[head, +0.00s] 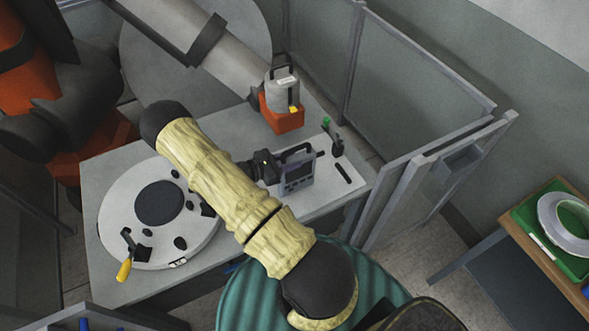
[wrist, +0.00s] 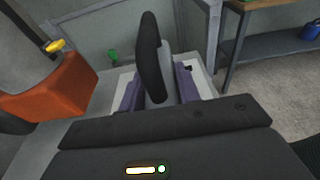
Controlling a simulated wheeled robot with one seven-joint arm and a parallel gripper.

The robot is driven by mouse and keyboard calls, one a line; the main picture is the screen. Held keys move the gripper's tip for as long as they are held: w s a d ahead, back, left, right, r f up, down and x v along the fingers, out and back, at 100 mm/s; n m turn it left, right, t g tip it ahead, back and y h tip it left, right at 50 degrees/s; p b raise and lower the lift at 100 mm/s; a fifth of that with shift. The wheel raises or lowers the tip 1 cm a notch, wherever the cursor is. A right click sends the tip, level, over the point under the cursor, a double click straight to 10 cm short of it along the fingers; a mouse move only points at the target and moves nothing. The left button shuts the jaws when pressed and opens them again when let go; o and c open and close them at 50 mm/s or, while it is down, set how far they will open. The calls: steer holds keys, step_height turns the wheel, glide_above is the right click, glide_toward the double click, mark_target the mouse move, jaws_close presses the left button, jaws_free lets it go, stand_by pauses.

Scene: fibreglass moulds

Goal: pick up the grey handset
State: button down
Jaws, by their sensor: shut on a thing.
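I cannot tell whether the handset touches the white plate (head: 340,183).
A grey canister on an orange base (head: 283,116) stands behind the handset. A green-topped lever (head: 335,138) is to its right. A round white disc (head: 115,208) with a yellow-handled crank (head: 124,268) lies left. Grey panels (head: 410,95) border the right side.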

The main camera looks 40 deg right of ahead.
steer(key=shift+r, duration=0.2)
step_height(320, 180, up, 10)
steer(key=b, duration=0.3)
steer(key=shift+f, duration=0.15)
steer(key=shift+w, duration=0.1)
stand_by(0.6)
